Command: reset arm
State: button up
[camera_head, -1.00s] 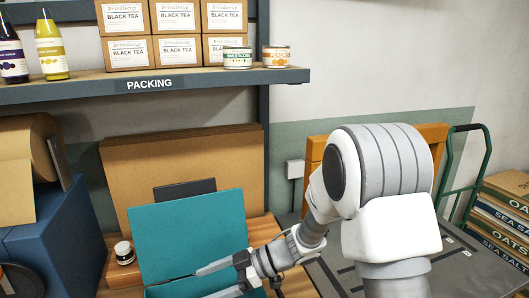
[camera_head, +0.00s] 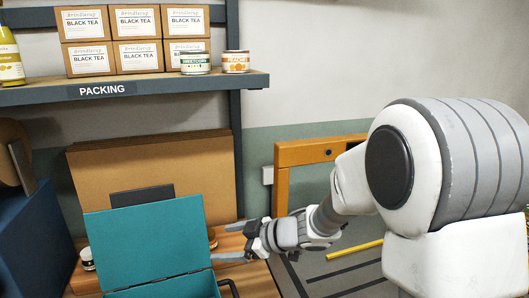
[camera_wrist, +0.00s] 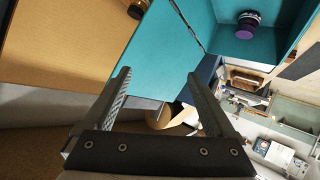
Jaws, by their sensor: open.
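My gripper (camera_head: 220,243) is open and empty beside the right edge of the raised lid of a teal box (camera_head: 150,245). In the wrist view its two fingers (camera_wrist: 158,75) stand apart with nothing between them. The teal box also shows in the wrist view (camera_wrist: 160,55), with a small jar with a purple lid (camera_wrist: 245,22) inside it.
A small dark-lidded jar (camera_head: 87,259) stands left of the box. Flat cardboard (camera_head: 150,170) leans behind it. Above is the PACKING shelf (camera_head: 170,86) with tea boxes (camera_head: 138,54) and tins (camera_head: 236,62). An orange frame (camera_head: 283,180) stands to the right.

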jog(key=w+d+r+m+t+h, duration=0.3)
jog(key=d+r+m+t+h, duration=0.25)
jog(key=d+r, duration=0.4)
jog(key=s+d+r+m+h, duration=0.2)
jog(key=s+d+m+h, duration=0.35)
jog(key=d, duration=0.65)
jog(key=s+f+m+g, duration=0.2)
jog(key=s, duration=0.9)
jog(key=s+f+m+g, duration=0.2)
jog(key=s+m+g, duration=0.1)
jog(key=s, duration=0.8)
jog(key=shift+d, duration=0.45)
